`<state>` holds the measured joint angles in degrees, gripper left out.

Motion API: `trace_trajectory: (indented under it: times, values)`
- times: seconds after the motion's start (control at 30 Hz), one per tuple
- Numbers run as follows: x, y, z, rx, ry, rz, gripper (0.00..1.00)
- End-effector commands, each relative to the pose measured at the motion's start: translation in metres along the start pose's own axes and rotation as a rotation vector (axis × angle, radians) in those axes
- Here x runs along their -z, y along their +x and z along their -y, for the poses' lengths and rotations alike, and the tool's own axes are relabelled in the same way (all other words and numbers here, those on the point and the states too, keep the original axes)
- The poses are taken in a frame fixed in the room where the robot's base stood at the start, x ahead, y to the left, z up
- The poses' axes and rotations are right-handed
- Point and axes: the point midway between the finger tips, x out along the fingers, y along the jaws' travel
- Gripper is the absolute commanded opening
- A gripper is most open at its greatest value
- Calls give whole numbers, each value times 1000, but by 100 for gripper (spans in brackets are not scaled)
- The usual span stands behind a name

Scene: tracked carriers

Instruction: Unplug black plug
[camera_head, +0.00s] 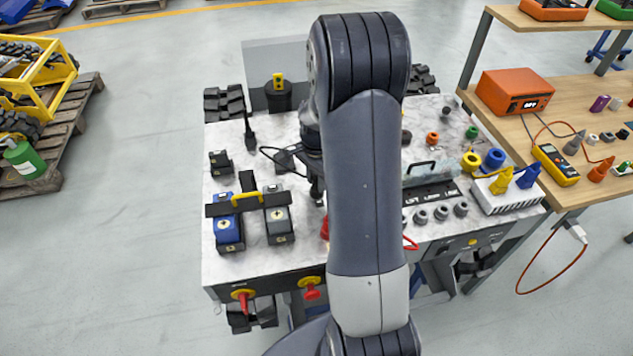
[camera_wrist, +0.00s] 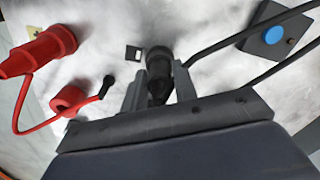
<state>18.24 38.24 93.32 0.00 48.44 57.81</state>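In the wrist view a black plug (camera_wrist: 158,62) stands between the two fingers of my gripper (camera_wrist: 160,78). The fingers lie along both sides of it, and I see no clear gap. A black cable (camera_wrist: 235,28) runs from beside the fingers to the upper right. The plug's lower end and its socket are hidden. In the head view my gripper (camera_head: 316,190) is low over the white bench top (camera_head: 235,180), left of my arm. The plug cannot be made out there.
A red connector (camera_wrist: 42,50) with a red cable lies left of the fingers. A box with a blue button (camera_wrist: 274,34) is at the right. Blue (camera_head: 228,234) and grey (camera_head: 279,226) boxes stand left of my gripper. My arm hides the bench's middle.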

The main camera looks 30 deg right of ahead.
Motion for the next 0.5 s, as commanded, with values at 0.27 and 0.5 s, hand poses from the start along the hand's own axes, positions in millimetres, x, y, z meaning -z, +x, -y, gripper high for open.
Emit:
trace_trajectory:
  times: [0.27, 0.5]
  values:
    - [0, 0, 0, 0, 0, 0, 4]
    - [0, -1, 0, 0, 0, 0, 0]
